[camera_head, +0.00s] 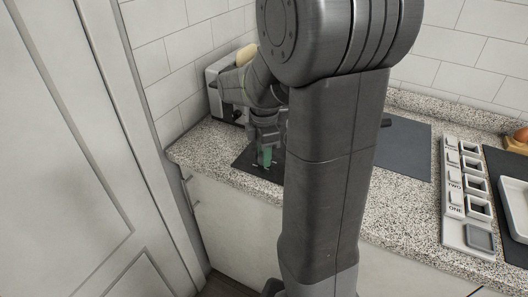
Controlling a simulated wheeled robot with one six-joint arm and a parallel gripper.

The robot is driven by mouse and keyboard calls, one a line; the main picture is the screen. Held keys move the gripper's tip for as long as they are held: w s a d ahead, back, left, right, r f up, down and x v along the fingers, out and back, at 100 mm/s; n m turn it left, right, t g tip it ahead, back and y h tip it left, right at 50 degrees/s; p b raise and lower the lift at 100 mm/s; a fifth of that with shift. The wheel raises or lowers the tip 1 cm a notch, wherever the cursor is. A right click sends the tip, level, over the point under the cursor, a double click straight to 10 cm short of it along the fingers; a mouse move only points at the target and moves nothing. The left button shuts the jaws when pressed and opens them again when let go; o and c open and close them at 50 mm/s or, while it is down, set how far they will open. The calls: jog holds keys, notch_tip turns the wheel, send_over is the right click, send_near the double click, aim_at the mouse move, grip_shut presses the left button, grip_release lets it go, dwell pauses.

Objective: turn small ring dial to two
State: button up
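My arm covers the plate's right part.
A toaster-like metal box (223,92) with something bread-like stands behind at the wall. A white strip (455,235) with compartments labelled ONE and TWO lies at right, beside a white tray (514,205). A grey mat (405,150) lies on the speckled counter (385,215).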

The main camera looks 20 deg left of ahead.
jog(key=shift+c, duration=1)
